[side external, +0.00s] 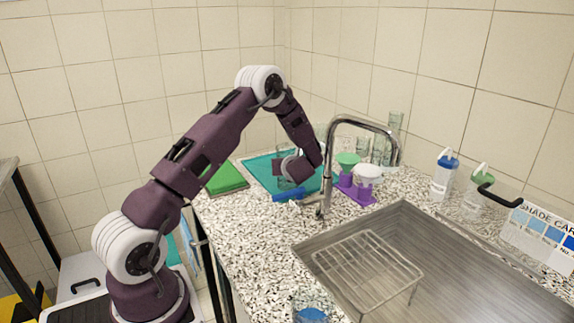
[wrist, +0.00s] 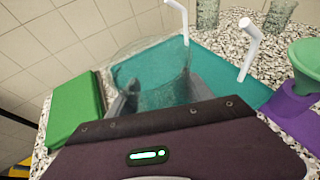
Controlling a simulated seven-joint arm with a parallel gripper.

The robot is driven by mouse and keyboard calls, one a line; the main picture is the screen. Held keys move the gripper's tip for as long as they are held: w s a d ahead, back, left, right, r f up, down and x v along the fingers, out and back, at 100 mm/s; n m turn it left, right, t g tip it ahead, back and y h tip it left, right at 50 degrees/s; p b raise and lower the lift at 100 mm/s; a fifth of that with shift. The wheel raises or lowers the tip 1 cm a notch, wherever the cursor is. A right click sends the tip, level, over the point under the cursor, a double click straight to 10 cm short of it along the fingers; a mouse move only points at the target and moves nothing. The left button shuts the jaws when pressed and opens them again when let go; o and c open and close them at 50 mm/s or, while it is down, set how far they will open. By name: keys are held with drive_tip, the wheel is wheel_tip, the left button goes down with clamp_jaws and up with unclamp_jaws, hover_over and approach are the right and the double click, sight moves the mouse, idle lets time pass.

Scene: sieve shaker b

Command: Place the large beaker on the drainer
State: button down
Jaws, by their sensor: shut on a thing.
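The large beaker (wrist: 152,68) is clear glass and stands between my gripper's fingers in the wrist view. My gripper (wrist: 157,92) is shut on it. The teal mat (wrist: 222,73) shows behind and through the glass; I cannot tell whether the beaker touches it. In the side view my gripper (side external: 292,170) is over the teal mat (side external: 257,170) at the back of the counter, and my arm hides much of the beaker. A wire drainer rack (side external: 367,262) stands empty in the sink at the lower right.
A chrome tap (side external: 329,165) arches between my gripper and the sink (side external: 480,270). Green (side external: 347,159) and white funnels (side external: 367,173) sit in purple holders beside it. A green block (side external: 226,178) lies left of the mat. White bent tubes (wrist: 250,48) rise near the beaker. A blue-bottomed vessel (side external: 312,312) stands in front.

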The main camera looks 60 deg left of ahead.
drive_tip(key=shift+f, duration=0.15)
drive_tip(key=shift+c, duration=2.1)
unclamp_jaws()
drive_tip(key=shift+f, duration=0.1)
